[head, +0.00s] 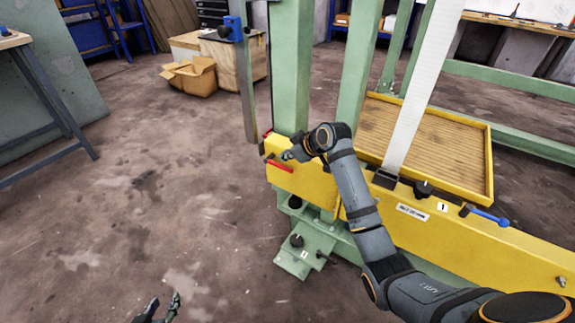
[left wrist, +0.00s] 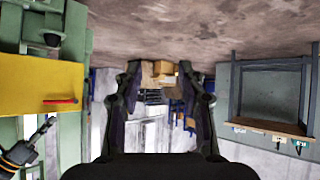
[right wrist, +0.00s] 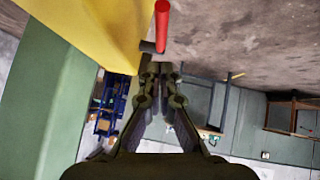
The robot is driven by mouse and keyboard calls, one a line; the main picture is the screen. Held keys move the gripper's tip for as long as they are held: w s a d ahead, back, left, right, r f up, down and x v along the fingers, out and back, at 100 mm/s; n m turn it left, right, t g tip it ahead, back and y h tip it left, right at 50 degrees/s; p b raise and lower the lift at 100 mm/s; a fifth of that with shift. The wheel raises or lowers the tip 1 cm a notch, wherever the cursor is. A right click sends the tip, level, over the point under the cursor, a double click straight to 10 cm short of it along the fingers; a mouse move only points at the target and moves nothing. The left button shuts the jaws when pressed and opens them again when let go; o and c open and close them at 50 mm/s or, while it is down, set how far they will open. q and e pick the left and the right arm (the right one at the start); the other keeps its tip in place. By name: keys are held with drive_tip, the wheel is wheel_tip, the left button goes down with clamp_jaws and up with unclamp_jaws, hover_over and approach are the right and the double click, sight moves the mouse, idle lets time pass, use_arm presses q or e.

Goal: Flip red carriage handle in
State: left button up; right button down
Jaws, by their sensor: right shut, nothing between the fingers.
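The red handle (head: 279,166) sticks out from the left end of the yellow carriage beam (head: 300,182) in the head view. In the right wrist view the red handle (right wrist: 162,26) points away from its dark pivot. It also shows small in the left wrist view (left wrist: 60,101). My left gripper (head: 164,306) is open and empty, low over the floor.
Green posts (head: 291,70) rise behind the beam. A blue handle (head: 488,215) sits on the beam's right part, and a wooden-bottomed yellow tray (head: 440,150) lies behind. Cardboard boxes (head: 190,76) stand at the back. The floor to the left is clear.

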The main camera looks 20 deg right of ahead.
sight(281, 166)
drive_tip(key=f, duration=0.1)
drive_tip(key=f+b, duration=0.1)
drive_tip(key=f, duration=0.1)
drive_tip(key=shift+w+d+f+b, duration=0.2)
drive_tip(key=shift+d+f+b, duration=0.1)
use_arm(q)
drive_tip(key=w+r+t, duration=0.3)
drive_tip(key=r+t, duration=0.1)
drive_tip(key=r, duration=0.4)
drive_tip(key=w+r+t, duration=0.3)
drive_tip(key=w+r, duration=0.1)
drive_tip(key=r, duration=0.4)
drive_tip(key=shift+a+t, duration=0.4)
drive_tip(key=shift+w+r, duration=0.1)
drive_tip(key=shift+r, duration=0.05)
use_arm(e)
drive_tip(key=shift+f, duration=0.15)
